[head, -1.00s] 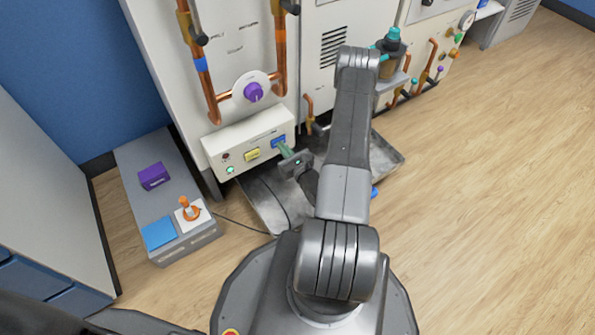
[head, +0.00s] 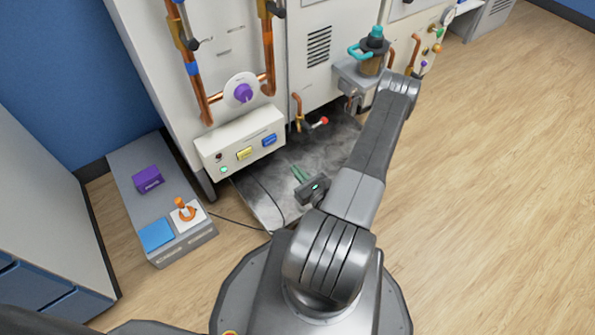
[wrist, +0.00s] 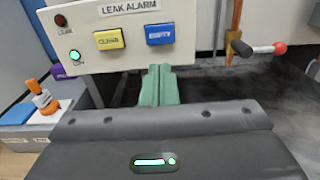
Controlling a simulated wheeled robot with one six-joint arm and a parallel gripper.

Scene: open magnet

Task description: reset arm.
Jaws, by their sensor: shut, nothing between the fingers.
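My gripper (head: 301,174) is shut and empty, its green fingers together above the grey metal tray on the floor. In the wrist view the gripper (wrist: 158,75) points at the leak alarm box (wrist: 125,40), just below its blue button (wrist: 160,34), with a visible gap in the head view. The box (head: 208,152) has a yellow button (head: 244,153), a blue button (head: 269,140), a dark red lamp and a lit green lamp. My arm reaches up to the right and folds back down to the gripper.
The floor tray (head: 266,205) lies below the box. A red-tipped valve lever (head: 319,122) and copper pipes stick out nearby. A low grey console (head: 185,245) with an orange joystick (head: 184,210) stands at left. The wooden floor at right is clear.

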